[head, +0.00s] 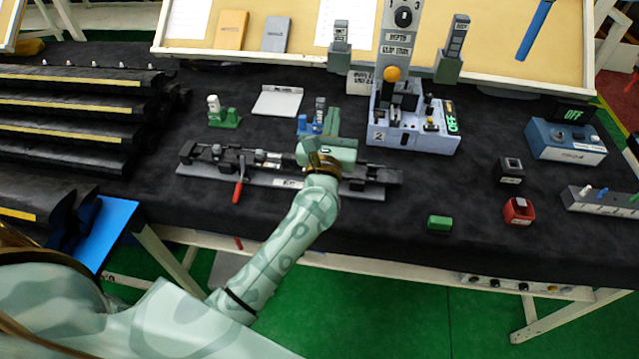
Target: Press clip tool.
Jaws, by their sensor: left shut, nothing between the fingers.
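My left arm reaches up from the bottom left, and my left gripper (331,124) is shut with nothing in it. It is over the middle of a long dark fixture on a grey base (225,176) and hides part of it. A red-handled lever (238,190) hangs at the fixture's front left. A small blue and grey tool (309,124) stands just left of the fingers; I cannot tell if they touch. I cannot tell which object is the clip tool. My right gripper is not in view.
Behind right stands a blue-grey station (415,138) with an orange knob (391,74). A blue box (567,142), a red block (518,210) and a green block (439,223) are to the right. Black stepped racks (75,110) fill the left. The front middle-right of the dark table is fairly clear.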

